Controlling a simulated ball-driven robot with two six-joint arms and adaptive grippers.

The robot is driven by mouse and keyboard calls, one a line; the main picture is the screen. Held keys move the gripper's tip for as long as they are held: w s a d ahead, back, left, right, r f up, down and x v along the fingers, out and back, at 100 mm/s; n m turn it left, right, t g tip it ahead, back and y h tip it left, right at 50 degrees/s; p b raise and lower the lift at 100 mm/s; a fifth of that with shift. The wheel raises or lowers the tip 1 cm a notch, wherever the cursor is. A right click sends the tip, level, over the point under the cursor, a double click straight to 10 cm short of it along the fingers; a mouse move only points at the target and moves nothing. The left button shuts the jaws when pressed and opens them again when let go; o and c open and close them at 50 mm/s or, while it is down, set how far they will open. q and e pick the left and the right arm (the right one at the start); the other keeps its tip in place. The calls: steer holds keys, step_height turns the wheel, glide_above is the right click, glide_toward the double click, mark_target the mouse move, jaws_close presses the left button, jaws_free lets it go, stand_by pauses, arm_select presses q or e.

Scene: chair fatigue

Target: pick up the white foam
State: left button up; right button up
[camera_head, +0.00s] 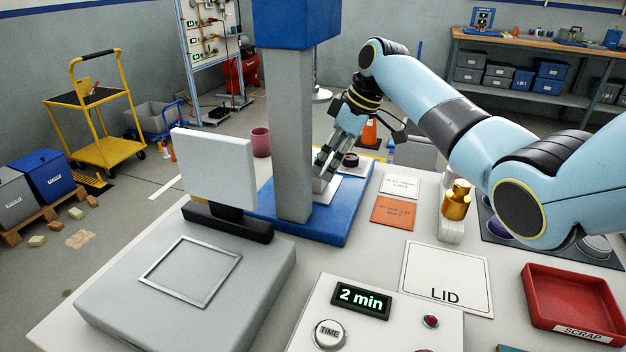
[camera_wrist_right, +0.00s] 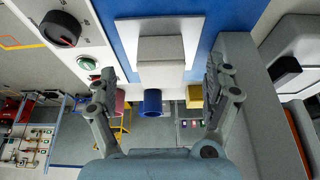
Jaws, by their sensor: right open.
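A pale, off-white block, which looks like the white foam (camera_wrist_right: 161,48), lies on a white plate (camera_wrist_right: 192,28) on the blue base of a press. In the head view only a small part of the block shows beside the grey column, below my right gripper (camera_head: 326,166). In the right wrist view my right gripper (camera_wrist_right: 160,70) is open, with one finger on each side of the block and a gap on both sides. I cannot tell the height of the fingertips over the plate. My left gripper is not in view.
The grey column (camera_head: 288,130) stands close left of my right gripper. A white upright panel (camera_head: 215,165) stands behind a grey box with a square frame (camera_head: 190,271). A gold weight (camera_head: 456,203), a LID plate (camera_head: 447,272) and a red scrap tray (camera_head: 572,298) are right.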

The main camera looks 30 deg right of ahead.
mark_target(326, 168)
steer(key=x, duration=0.4)
steer(key=shift+a+f, duration=0.1)
steer(key=c, duration=1.2)
